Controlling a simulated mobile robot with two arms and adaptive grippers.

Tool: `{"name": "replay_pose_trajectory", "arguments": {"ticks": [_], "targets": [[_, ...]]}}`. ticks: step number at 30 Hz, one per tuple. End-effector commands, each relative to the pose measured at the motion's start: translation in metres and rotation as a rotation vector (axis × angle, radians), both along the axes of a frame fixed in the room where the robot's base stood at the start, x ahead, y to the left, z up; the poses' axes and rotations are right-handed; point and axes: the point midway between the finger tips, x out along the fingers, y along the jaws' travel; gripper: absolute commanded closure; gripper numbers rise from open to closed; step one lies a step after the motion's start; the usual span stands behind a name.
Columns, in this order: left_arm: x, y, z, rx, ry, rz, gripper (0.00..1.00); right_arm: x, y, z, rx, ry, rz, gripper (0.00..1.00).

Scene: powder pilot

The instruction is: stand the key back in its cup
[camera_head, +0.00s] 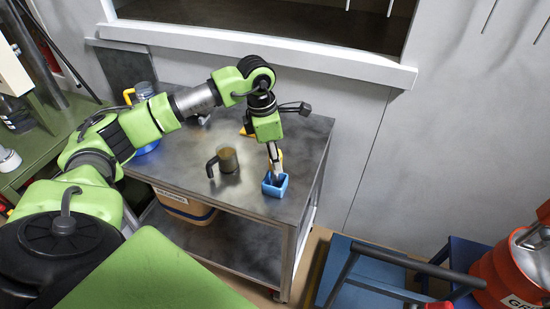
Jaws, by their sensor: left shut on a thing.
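The blue square cup (265,190) stands near the front right corner of the grey metal table. My left gripper (276,172) points down right over the cup, its fingertips at the cup's opening. It is shut on the key, which is mostly hidden by the fingers and the cup's walls. I cannot tell how deep the key sits or whether it touches the cup's floor. My right gripper is not in view.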

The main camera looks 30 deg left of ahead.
Motion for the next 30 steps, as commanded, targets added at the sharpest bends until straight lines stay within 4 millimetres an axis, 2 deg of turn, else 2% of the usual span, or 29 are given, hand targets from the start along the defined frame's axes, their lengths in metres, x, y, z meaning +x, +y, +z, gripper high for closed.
{"name": "replay_pose_trajectory", "arguments": {"ticks": [21, 22, 24, 30], "targets": [[0.000, 0.000, -0.015, 0.000, -0.001, 0.000, 1.00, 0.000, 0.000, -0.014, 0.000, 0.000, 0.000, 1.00], [0.000, 0.000, -0.014, 0.000, -0.001, 0.000, 0.71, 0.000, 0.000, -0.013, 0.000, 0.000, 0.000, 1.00], [0.000, 0.000, -0.014, 0.000, -0.001, 0.000, 0.56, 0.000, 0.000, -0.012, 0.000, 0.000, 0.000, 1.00], [0.000, 0.000, -0.014, 0.001, -0.001, 0.000, 0.56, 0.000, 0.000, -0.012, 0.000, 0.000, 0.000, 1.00]]}}
